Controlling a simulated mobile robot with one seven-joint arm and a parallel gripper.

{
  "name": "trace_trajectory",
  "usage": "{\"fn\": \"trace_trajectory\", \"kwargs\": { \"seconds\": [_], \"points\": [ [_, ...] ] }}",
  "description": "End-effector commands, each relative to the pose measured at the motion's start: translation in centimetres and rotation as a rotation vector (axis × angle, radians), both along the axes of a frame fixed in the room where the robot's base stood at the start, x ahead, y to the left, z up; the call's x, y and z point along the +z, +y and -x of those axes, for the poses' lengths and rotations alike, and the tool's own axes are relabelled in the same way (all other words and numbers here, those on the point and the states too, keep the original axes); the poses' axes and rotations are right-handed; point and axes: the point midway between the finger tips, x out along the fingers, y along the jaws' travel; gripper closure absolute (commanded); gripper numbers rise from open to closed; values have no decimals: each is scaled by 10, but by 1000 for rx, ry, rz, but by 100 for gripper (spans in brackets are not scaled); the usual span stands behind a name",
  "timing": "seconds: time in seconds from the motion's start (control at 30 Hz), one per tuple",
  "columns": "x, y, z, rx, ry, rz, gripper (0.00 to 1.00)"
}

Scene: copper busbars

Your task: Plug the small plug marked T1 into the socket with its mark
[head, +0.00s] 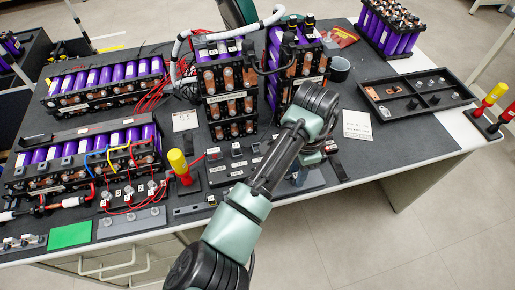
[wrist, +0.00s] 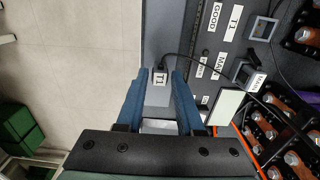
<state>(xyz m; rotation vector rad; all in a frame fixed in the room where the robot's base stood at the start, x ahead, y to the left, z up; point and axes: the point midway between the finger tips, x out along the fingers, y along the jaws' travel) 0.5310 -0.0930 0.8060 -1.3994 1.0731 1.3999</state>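The small plug marked T1 (wrist: 160,78) is a grey block with a white label, and a black cable leads from it to the right. My gripper (wrist: 161,76) has its blue fingertips against both sides of the plug in the wrist view. In the head view my gripper (head: 298,176) is at the table's front edge, partly hidden by my arm, and the plug cannot be made out. A T1 label (wrist: 235,19) lies on the dark panel, right of the plug, beside a square grey socket (wrist: 263,28). The plug is apart from that socket.
A second square socket (wrist: 241,73) is near the MAIN labels. Battery packs with copper busbars (wrist: 300,160) stand at right in the wrist view. In the head view, tall packs (head: 228,95) stand behind the panel, and a black tray (head: 418,95) lies at right.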

Motion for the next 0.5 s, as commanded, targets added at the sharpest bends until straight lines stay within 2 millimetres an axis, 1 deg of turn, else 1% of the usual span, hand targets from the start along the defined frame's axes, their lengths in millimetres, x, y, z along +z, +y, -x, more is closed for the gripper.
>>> {"fn": "trace_trajectory", "kwargs": {
  "seconds": [0.07,0.1,0.17,0.2,0.27,0.3,0.5],
  "points": [
    [0,0,0,0,0,0,64],
    [0,0,0,0,0,0,67],
    [0,0,0,0,0,0,78],
    [0,0,0,0,0,0,85],
    [0,0,0,0,0,0,96],
    [0,0,0,0,0,0,100],
    [3,0,0,0,0,0,100]
  ]
}}
